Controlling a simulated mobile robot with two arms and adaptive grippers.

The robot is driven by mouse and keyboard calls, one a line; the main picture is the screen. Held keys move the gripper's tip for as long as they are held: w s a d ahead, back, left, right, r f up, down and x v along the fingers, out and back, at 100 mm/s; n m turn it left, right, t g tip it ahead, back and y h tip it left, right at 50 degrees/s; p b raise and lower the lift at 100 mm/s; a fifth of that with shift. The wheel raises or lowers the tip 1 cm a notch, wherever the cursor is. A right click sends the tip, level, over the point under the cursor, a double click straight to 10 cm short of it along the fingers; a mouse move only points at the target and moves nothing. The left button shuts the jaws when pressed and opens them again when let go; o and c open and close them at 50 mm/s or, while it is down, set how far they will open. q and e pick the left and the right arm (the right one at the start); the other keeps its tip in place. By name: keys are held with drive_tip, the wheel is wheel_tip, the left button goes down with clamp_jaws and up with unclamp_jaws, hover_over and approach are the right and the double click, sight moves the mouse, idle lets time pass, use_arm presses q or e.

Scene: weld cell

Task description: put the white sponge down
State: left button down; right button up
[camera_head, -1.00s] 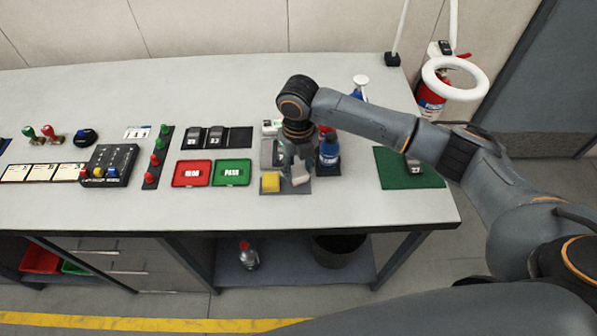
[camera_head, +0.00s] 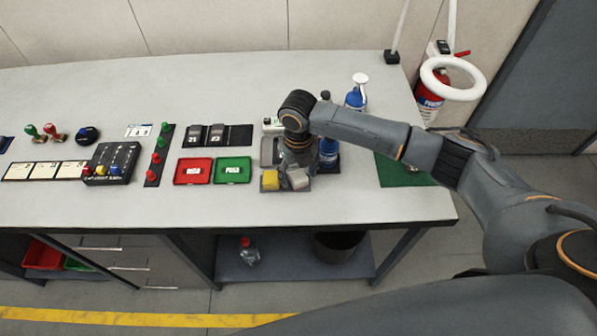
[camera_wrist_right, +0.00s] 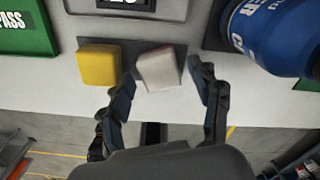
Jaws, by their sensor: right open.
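The white sponge (camera_head: 298,178) lies at the front of a dark mat (camera_head: 284,188) on the workbench, to the right of a yellow sponge (camera_head: 270,180). In the right wrist view the white sponge (camera_wrist_right: 158,69) sits at the mat's front edge, slightly turned, near the yellow sponge (camera_wrist_right: 99,65). My right gripper (camera_wrist_right: 163,75) is open, its two fingers spread on either side of the white sponge with gaps visible. In the head view the right wrist hangs over the mat just behind the sponge and hides the fingers. My left gripper is not in view.
A blue bottle (camera_head: 328,152) stands close to the right of the gripper; it looms large in the wrist view (camera_wrist_right: 275,35). A red tray (camera_head: 193,171) and a green tray (camera_head: 232,170) lie to the left. The bench front is clear.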

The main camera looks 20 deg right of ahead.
sight(298, 176)
drive_tip(key=shift+r, duration=0.15)
wheel_tip(298, 176, up, 12)
drive_tip(key=b, duration=0.2)
drive_tip(key=shift+b, duration=0.35)
